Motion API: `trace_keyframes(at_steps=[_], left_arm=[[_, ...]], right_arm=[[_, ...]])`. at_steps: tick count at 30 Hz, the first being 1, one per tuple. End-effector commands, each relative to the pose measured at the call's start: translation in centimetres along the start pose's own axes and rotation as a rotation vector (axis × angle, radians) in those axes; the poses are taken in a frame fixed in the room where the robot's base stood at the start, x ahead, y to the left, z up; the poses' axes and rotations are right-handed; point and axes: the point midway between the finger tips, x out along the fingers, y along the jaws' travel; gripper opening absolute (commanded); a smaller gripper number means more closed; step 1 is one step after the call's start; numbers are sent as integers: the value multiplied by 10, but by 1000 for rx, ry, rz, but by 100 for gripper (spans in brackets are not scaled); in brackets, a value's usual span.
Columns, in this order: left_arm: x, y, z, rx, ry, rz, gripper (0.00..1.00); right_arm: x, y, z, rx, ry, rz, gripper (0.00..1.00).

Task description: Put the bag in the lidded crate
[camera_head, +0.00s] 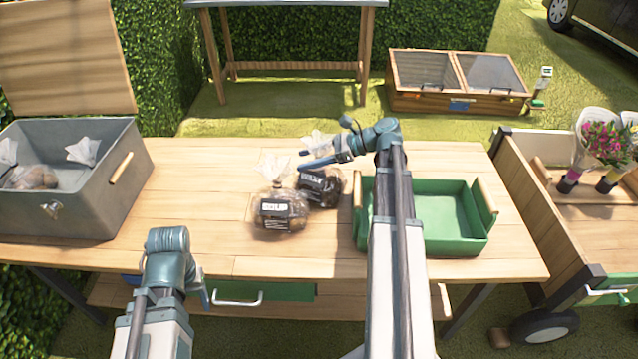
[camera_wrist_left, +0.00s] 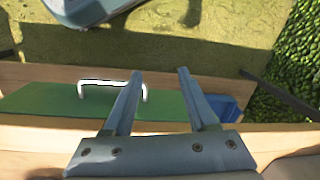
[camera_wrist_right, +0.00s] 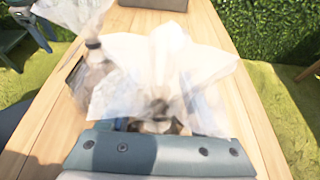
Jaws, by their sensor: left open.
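The lidded crate (camera_head: 88,199) is grey metal at the left of the table, its wooden lid (camera_head: 65,60) standing open. A clear bag of brown produce (camera_head: 38,178) lies inside it. Two labelled clear bags stand mid-table: a front bag (camera_head: 279,212) and a darker bag (camera_head: 322,186) behind it to the right. My right gripper (camera_head: 318,161) is at the darker bag's neck; the flared plastic top (camera_wrist_right: 165,75) covers its fingers in the right wrist view, so I cannot tell if they are closed. My left gripper (camera_wrist_left: 155,95) is open and empty by the table's front edge.
A green tray (camera_head: 455,248) sits right of the bags, under my right arm. A wooden cart (camera_head: 545,205) with flowers (camera_head: 603,140) stands at the right. A drawer handle (camera_wrist_left: 113,84) is near my left gripper. The tabletop between crate and bags is clear.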

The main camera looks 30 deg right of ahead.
Motion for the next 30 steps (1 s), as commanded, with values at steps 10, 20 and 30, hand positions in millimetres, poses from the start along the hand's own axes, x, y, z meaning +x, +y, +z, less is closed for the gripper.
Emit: trace_keyframes(at_steps=[10, 20, 30], left_arm=[[0, 0, 0, 0, 0, 0, 57], [0, 0, 0, 0, 0, 0, 57], [0, 0, 0, 0, 0, 0, 57]], right_arm=[[0, 0, 0, 0, 0, 0, 0], [0, 0, 0, 0, 0, 0, 0], [0, 0, 0, 0, 0, 0, 0]])
